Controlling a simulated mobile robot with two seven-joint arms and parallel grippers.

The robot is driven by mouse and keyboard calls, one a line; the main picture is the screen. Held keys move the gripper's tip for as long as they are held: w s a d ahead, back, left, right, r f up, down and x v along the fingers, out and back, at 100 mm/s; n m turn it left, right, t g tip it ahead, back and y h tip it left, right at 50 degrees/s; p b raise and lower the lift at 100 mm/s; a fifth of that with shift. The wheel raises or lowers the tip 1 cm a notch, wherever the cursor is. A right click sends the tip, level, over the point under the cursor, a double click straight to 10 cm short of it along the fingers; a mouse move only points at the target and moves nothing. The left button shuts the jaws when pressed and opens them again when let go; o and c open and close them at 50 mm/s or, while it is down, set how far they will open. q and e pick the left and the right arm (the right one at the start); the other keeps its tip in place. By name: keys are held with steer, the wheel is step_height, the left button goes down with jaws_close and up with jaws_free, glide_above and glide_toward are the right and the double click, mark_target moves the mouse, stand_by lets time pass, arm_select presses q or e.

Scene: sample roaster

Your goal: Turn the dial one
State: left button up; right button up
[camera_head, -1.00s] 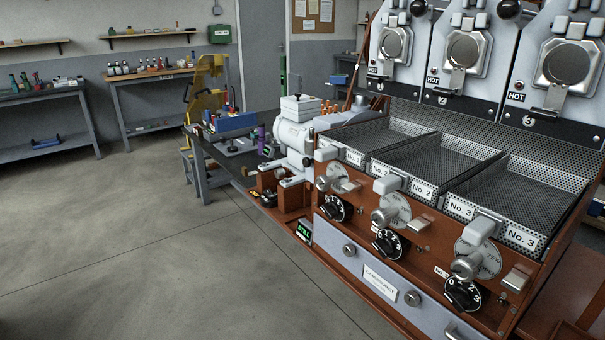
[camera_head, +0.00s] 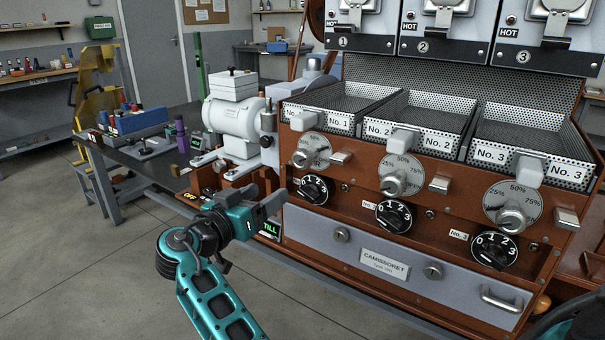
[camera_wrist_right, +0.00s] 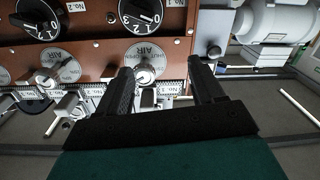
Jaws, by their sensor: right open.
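My left gripper is not in view.
Dial two (camera_head: 394,217) and dial three (camera_head: 494,250) sit to the right. Silver air knobs, such as the first one (camera_head: 299,158), protrude above the dials. A white grinder (camera_head: 233,120) stands left of the roaster. Open floor lies front left.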

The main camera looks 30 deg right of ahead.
steer(key=m+g, duration=0.1)
glide_toward(299, 160)
steer(key=a+f, duration=0.1)
steer(key=a, duration=0.1)
steer(key=d, duration=0.1)
steer(key=shift+h, duration=0.4)
steer(key=p+x, duration=0.2)
steer(key=x, duration=0.3)
steer(key=p+x, duration=0.2)
steer(key=x, duration=0.3)
steer(key=shift+d+r, duration=0.2)
steer(key=shift+d, duration=0.2)
steer(key=shift+w+d+f, duration=0.1)
steer(key=shift+w+d, duration=0.15)
steer(key=shift+d, duration=0.3)
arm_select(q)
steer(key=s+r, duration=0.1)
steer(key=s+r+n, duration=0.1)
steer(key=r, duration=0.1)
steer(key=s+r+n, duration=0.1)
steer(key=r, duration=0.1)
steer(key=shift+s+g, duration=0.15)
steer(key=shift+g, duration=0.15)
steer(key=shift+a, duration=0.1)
arm_select(e)
steer(key=shift+c, duration=0.4)
steer(key=c, duration=1)
steer(key=shift+o, duration=0.2)
